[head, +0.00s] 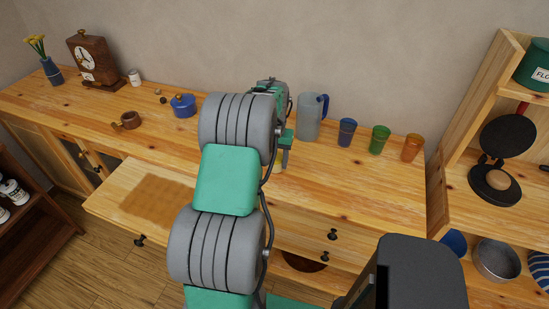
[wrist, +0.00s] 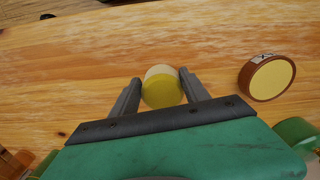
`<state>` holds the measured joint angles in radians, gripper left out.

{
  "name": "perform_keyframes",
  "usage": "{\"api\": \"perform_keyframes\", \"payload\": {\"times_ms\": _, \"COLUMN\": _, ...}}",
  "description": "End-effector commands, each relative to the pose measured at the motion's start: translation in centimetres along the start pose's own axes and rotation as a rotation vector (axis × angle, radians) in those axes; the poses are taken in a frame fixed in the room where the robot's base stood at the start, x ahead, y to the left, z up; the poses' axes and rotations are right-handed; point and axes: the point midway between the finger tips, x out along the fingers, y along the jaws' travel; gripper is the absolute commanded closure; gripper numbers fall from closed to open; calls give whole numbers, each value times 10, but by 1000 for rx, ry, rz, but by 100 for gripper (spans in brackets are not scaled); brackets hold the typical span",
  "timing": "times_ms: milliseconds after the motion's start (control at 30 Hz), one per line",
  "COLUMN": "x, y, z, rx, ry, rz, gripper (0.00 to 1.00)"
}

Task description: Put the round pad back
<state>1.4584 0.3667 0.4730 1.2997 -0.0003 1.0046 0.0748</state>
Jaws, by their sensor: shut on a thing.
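My gripper (wrist: 160,76) is shut on a small round yellow piece (wrist: 163,90), pale at its far end, over the wooden counter. One grey finger lies on each side of it. I cannot tell for sure that this piece is the round pad, nor whether it touches the wood. A brown round thing (wrist: 267,77) with a flat yellow face and a small label on its side stands to the right of the fingers, apart from them. In the head view my arm hides most of my gripper (head: 284,160) and both round things.
A grey jug (head: 309,118) and blue (head: 347,133), green (head: 380,139) and orange (head: 412,148) cups stand along the back of the counter (head: 340,185). A blue pot (head: 183,105) and a clock (head: 90,60) stand left. A drawer (head: 105,200) is pulled out at the front left.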

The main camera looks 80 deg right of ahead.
Motion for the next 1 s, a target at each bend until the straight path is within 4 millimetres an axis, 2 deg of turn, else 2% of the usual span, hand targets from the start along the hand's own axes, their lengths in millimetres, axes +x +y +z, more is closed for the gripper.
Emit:
{"api": "perform_keyframes", "payload": {"times_ms": 300, "x": 4, "y": 0, "z": -1, "rx": 0, "ry": 3, "rz": 0, "gripper": 84}}
{"api": "perform_keyframes", "payload": {"times_ms": 333, "x": 3, "y": 0, "z": -1, "rx": 0, "ry": 3, "rz": 0, "gripper": 45}}
{"api": "perform_keyframes", "payload": {"times_ms": 567, "x": 2, "y": 0, "z": -1, "rx": 0, "ry": 2, "rz": 0, "gripper": 26}}
{"api": "perform_keyframes", "payload": {"times_ms": 833, "x": 0, "y": 0, "z": -1, "rx": 0, "ry": 3, "rz": 0, "gripper": 25}}
{"api": "perform_keyframes", "payload": {"times_ms": 933, "x": -8, "y": 0, "z": -1, "rx": 0, "ry": 5, "rz": 0, "gripper": 25}}
{"api": "perform_keyframes", "payload": {"times_ms": 1000, "x": -20, "y": -1, "z": -2, "rx": 0, "ry": 7, "rz": 0, "gripper": 25}}
